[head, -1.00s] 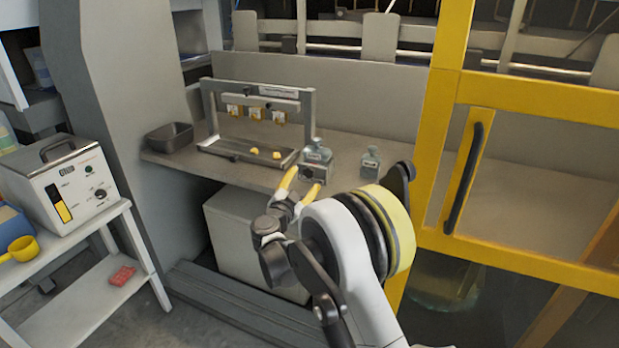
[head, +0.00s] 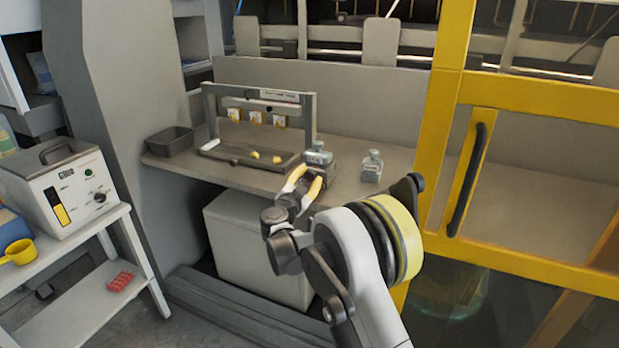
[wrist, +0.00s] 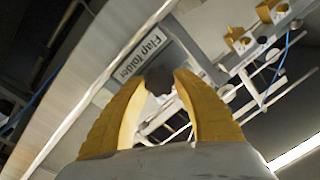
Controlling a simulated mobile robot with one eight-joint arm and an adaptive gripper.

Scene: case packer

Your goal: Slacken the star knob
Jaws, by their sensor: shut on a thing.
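The star knob (wrist: 160,81) shows in the wrist view as a small dark round shape between the tips of my yellow fingers. My gripper (head: 311,180) is shut on it; the fingertips hide much of its outline, so I cannot tell how it is turned. In the head view my gripper is at the front of a small grey block (head: 328,170) near the bench edge, and the fingers cover the knob there.
A grey frame (head: 310,112) with yellow-marked parts and a tray with two yellow pieces stands behind to the left. A dark bin (head: 170,142) sits left. A yellow guard door (head: 455,150) bounds the right.

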